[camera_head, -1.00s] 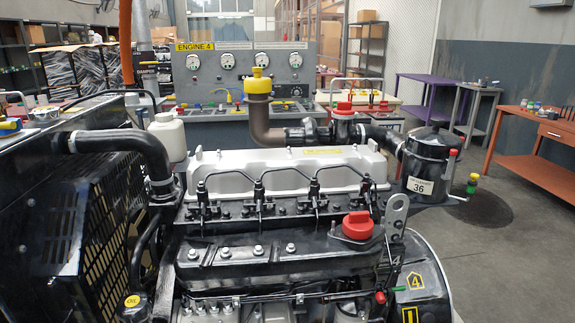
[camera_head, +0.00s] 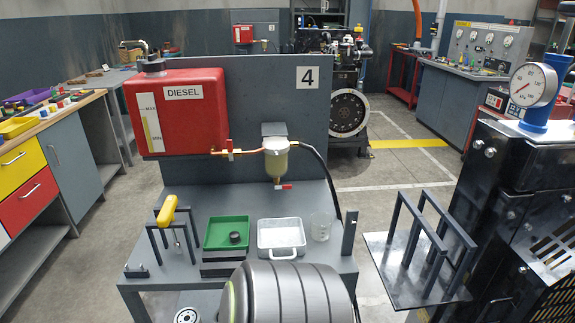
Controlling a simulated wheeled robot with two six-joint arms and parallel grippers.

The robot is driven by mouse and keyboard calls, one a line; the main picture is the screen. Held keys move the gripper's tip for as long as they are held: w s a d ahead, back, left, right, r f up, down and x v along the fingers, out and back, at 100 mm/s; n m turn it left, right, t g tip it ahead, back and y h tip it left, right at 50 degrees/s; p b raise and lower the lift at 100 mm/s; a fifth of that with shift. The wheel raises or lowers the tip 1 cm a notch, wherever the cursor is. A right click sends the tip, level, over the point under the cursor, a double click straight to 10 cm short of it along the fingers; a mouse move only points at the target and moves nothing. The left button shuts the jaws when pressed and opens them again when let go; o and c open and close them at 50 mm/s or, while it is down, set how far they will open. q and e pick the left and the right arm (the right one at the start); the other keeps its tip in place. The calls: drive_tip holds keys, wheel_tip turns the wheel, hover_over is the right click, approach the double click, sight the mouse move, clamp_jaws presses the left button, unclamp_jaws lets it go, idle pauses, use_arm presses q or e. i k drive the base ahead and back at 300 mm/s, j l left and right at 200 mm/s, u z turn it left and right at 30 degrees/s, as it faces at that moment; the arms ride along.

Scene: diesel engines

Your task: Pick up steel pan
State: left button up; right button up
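A silvery rectangular pan (camera_head: 281,238) with a handle at its near edge stands on the grey bench (camera_head: 200,206), just right of a green tray. It looks empty. A large dark rounded body in front of the bench covers part of the bench's near edge, but the pan shows clear above it. Neither gripper is in view.
A green tray (camera_head: 226,233) holds a small dark round part. A yellow-handled tool (camera_head: 167,212) stands in a rack at left, a clear beaker (camera_head: 320,226) at right. A red diesel tank (camera_head: 176,112) and fuel filter (camera_head: 276,160) are on the panel behind. A black frame (camera_head: 420,235) stands right.

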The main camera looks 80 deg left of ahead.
sight(279, 240)
drive_tip(key=u, duration=2.65)
drive_tip(key=k+l+z, duration=0.1)
drive_tip(key=k, duration=0.3)
drive_tip(key=k+l+z, duration=0.1)
drive_tip(key=k+l, duration=0.25)
drive_tip(key=k+l+z, duration=0.1)
drive_tip(key=l, duration=0.2)
drive_tip(key=k+l, duration=0.1)
drive_tip(key=l, duration=0.25)
drive_tip(key=z, duration=0.05)
